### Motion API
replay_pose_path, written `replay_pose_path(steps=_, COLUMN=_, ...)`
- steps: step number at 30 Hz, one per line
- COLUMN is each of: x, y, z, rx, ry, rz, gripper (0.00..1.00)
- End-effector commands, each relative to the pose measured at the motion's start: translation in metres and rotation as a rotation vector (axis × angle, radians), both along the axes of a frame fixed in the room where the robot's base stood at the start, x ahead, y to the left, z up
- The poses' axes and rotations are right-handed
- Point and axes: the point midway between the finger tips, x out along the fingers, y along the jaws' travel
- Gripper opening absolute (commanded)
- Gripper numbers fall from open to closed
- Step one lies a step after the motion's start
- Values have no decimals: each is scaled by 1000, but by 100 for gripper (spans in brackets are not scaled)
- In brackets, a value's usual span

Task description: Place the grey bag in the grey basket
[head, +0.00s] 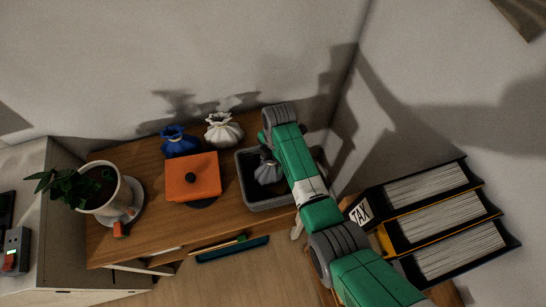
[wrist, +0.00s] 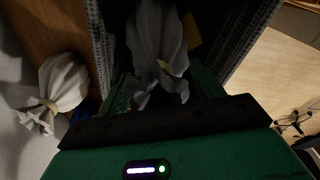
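The grey bag (head: 268,171) is inside the grey basket (head: 272,203) on the wooden shelf, partly hidden by my arm in the head view. In the wrist view the grey bag (wrist: 158,40) is between the walls of the basket (wrist: 240,45), its tied neck and ruffled top towards my gripper (wrist: 162,85). My gripper is down at the basket, at the bag's top. Its fingers are too dark to tell whether they touch the bag. In the head view the fingertips are hidden.
A potted plant (head: 98,188) stands at the left. Several binders (head: 437,220) are at the right, close to my arm. The wall is behind the shelf.

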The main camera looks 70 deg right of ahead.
Motion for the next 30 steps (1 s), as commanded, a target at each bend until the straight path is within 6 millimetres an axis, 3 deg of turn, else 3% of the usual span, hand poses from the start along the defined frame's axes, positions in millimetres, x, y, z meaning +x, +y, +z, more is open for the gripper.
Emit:
replay_pose_path(steps=8, x=0, y=0, z=9, rx=0, ry=-1, rz=0, gripper=66)
replay_pose_path(steps=21, x=-4, y=-9, z=107, rx=-2, ry=-2, rz=0, gripper=66)
replay_pose_path(steps=30, x=-5, y=-10, z=128, rx=0, ry=0, rz=0, gripper=66)
